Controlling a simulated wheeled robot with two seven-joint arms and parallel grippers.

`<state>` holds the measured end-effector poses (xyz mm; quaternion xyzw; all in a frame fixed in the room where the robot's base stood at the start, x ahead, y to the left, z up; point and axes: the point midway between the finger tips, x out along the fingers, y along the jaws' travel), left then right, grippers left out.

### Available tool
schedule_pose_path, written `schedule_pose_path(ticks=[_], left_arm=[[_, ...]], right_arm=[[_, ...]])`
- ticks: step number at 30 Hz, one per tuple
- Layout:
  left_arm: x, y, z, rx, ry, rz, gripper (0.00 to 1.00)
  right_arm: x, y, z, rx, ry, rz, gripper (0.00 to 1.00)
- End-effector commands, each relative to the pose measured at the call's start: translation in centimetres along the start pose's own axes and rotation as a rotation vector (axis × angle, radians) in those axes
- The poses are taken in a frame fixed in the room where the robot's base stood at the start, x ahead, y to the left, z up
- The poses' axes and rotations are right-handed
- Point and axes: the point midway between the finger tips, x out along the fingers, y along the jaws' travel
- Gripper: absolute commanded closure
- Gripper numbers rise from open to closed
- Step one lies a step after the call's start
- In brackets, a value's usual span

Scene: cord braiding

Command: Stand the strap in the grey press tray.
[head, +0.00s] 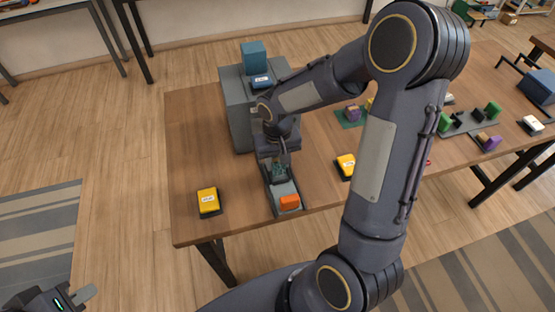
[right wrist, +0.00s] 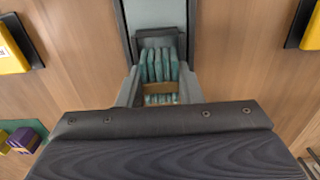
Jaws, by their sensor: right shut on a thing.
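The grey press tray (head: 270,180) lies lengthwise near the front edge of the table, and an orange block (head: 289,202) is at its near end. My right gripper (head: 281,158) points down over the far part of the tray. In the right wrist view its two fingers (right wrist: 159,88) are closed on the teal strap (right wrist: 157,65), which shows as several side-by-side teal strands with a tan band across them. Whether the strap's lower end touches the tray floor is hidden. My left gripper (head: 76,298) is at the bottom left, away from the table, partly cut off by the frame edge.
A grey machine (head: 238,115) with a blue block on top stands just behind the tray. Yellow-topped boxes stand left (head: 208,200) and right (head: 346,162) of the tray. Coloured blocks and a blue box (head: 540,87) are further right.

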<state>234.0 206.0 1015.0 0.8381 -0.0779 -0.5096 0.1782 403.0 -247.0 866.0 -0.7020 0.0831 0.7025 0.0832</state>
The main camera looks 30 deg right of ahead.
Motion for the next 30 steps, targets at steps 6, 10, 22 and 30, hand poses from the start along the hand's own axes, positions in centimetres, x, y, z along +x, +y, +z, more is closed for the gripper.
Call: schedule_pose_path(ticks=[6, 10, 22, 30], left_arm=[[0.7, -0.3, 0.4, 0.000, 0.000, 0.000, 1.00], [1.0, -0.5, 0.5, 0.000, 0.000, 0.000, 1.00], [0.9, -0.4, 0.5, 0.000, 0.000, 0.000, 1.00], [0.1, -0.1, 0.1, 0.000, 0.000, 0.000, 1.00]], right_arm=[[0.8, 0.0, 0.0, 0.000, 0.001, 0.000, 0.84], [1.2, 0.0, 0.0, 0.000, 0.001, 0.000, 0.84], [1.1, 0.0, 0.0, 0.000, 0.000, 0.000, 0.46], [0.1, 0.0, 0.0, 0.000, 0.000, 0.000, 0.46]])
